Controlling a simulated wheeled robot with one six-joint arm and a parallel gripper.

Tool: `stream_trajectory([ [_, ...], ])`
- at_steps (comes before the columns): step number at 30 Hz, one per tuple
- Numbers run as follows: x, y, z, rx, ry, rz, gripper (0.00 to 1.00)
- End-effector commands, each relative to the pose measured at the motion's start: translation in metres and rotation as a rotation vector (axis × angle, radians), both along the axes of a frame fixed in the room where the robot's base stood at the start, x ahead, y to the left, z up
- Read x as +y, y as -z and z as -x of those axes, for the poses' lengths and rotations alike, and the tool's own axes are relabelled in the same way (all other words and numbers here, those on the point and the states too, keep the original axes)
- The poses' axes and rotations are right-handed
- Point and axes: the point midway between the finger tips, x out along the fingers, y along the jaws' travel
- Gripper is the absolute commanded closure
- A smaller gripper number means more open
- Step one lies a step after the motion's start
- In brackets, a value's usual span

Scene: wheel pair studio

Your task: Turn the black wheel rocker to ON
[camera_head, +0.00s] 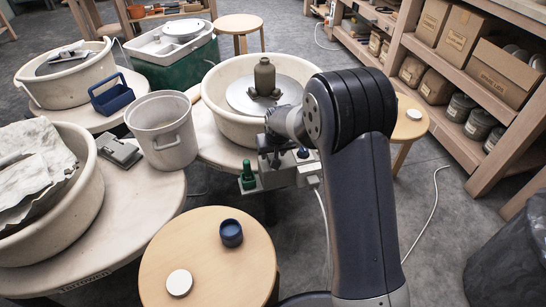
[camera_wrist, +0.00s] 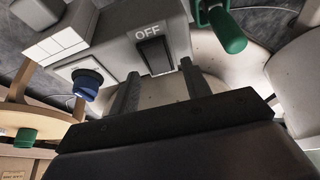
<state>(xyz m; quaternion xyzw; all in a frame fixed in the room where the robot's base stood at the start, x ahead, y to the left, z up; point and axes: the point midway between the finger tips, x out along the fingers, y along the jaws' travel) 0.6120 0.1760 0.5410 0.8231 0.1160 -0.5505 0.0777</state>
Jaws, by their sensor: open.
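The black rocker (camera_wrist: 154,53) is on the face of a light grey control box (camera_wrist: 111,47) in the wrist view, with the word OFF above it. My gripper (camera_wrist: 160,70) is open, and its two dark fingers point at the box, one towards each side of the rocker's lower end. Nothing is between the fingers, and I cannot tell whether they touch the box. In the head view, the control box (camera_head: 272,181) is on the near side of the middle wheel, below the basin. My wrist covers part of it, and the rocker cannot be made out there.
A green-handled lever (camera_wrist: 227,31) is right of the rocker and a blue knob (camera_wrist: 88,83) is left of it. A round stool (camera_head: 207,273) stands in front with a blue cup (camera_head: 231,233).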

Motion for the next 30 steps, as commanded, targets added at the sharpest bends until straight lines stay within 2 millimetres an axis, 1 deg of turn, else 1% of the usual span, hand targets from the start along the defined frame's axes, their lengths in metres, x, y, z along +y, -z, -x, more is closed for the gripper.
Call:
stream_trajectory([
  [1, 0.0004, 0.0066, -0.0020, 0.000, 0.000, 0.000, 0.55],
  [3, 0.0010, 0.0101, -0.0039, -0.001, 0.000, 0.000, 0.55],
  [13, 0.0014, 0.0119, -0.0053, -0.001, 0.000, 0.000, 0.55],
  [30, 0.0013, 0.0119, -0.0050, -0.001, 0.000, 0.000, 0.99],
])
